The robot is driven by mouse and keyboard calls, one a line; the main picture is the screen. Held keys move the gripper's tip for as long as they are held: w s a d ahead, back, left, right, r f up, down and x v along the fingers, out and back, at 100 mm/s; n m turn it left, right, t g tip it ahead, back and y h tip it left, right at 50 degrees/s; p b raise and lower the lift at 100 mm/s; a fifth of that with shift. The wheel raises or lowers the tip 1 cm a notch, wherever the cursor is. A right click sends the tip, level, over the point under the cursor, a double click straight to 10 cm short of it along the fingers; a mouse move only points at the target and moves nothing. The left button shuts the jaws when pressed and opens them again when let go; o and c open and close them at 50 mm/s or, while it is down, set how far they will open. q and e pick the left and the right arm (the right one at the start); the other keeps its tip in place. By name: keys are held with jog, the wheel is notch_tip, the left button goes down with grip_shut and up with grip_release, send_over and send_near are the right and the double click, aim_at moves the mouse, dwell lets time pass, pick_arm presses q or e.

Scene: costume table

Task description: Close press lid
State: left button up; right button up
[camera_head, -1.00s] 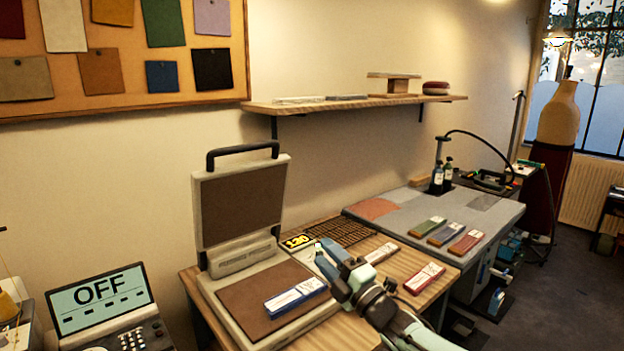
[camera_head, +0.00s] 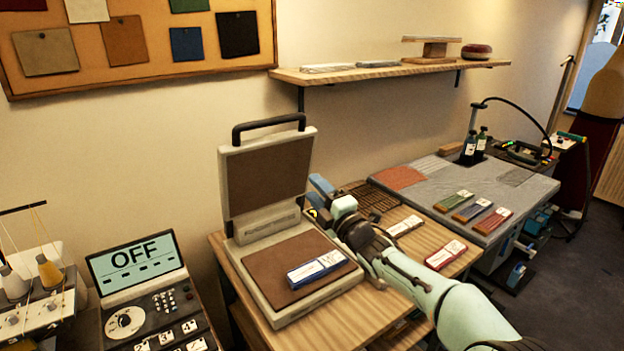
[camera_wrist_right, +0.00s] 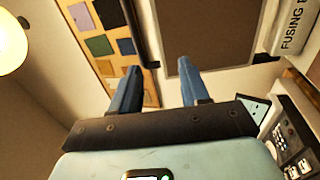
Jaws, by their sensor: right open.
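The press stands open on the wooden table. Its lid (camera_head: 268,180), with a brown inner panel and a black handle (camera_head: 268,124) on top, is raised and leans slightly back. The lower plate (camera_head: 265,262) is brown, and a blue and white packet (camera_head: 318,269) lies on it. My right gripper (camera_head: 318,198) has blue fingers and is open and empty just right of the lid, level with its lower part; contact cannot be told. In the right wrist view, the open fingers (camera_wrist_right: 157,82) point towards the lid's brown panel (camera_wrist_right: 213,35). My left gripper is out of view.
A control unit (camera_head: 135,262) reading OFF is left of the press. A white packet (camera_head: 404,226), a red packet (camera_head: 446,255) and a dark grid (camera_head: 372,200) are on the table to the right. A shelf (camera_head: 390,72) hangs on the wall above.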

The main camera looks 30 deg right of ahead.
jog(key=shift+p+x, duration=0.35)
jog(key=shift+x, duration=0.85)
grip_shut()
dwell(0.5)
grip_release()
